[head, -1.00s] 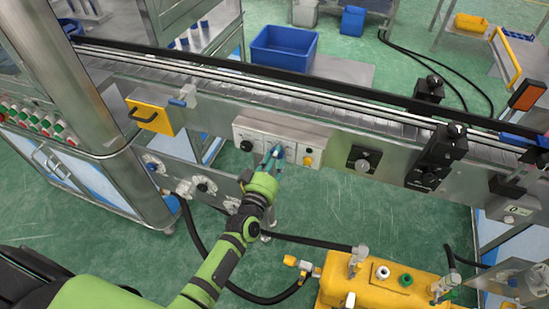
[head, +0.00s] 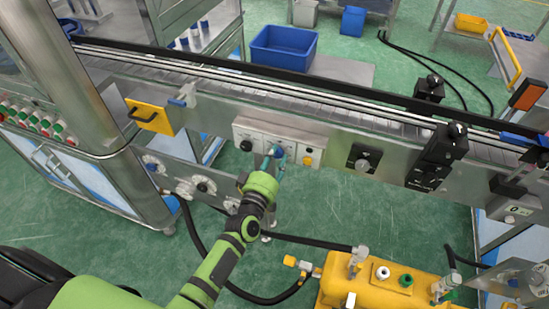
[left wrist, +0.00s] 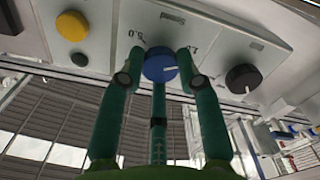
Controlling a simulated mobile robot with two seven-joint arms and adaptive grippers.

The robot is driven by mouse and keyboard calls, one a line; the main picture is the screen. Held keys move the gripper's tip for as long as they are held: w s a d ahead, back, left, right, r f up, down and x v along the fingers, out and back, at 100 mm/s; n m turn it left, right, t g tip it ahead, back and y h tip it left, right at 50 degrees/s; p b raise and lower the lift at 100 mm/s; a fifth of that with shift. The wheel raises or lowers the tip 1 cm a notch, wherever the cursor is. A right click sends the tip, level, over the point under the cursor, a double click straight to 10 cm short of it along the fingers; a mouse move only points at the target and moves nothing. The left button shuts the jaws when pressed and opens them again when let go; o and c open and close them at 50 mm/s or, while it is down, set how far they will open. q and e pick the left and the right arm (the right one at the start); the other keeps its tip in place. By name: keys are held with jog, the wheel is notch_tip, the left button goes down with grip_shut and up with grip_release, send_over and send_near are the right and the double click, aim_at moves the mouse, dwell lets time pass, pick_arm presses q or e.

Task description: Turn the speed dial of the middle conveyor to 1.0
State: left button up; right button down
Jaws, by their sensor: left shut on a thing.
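The blue speed dial (head: 278,151) is on the white control panel (head: 262,133) on the near side of the conveyor. My left gripper (head: 274,158) reaches it from below and is shut on it. In the left wrist view, the green fingers (left wrist: 158,72) stand on either side of the blue dial (left wrist: 159,62). A short white mark shows on the dial's right part. Printed scale labels are beside the dial, one on each side, but they are turned over and hard to read. My right gripper is not in view.
A black knob (head: 246,145) is left of the dial, and a yellow button (head: 307,160) is to its right. A yellow tank (head: 385,284) with fittings stands at lower right, with black hoses on the floor.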

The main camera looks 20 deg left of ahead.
pick_arm(q)
jog(key=shift+w+a+r, duration=0.1)
jog(key=shift+r, duration=0.15)
jog(key=o, duration=1.1)
jog(key=shift+o, duration=0.2)
jog(key=shift+f, duration=0.1)
jog(key=shift+f, duration=0.1)
jog(key=shift+s, duration=0.35)
jog(key=s, duration=1.1)
jog(key=shift+s+a, duration=0.2)
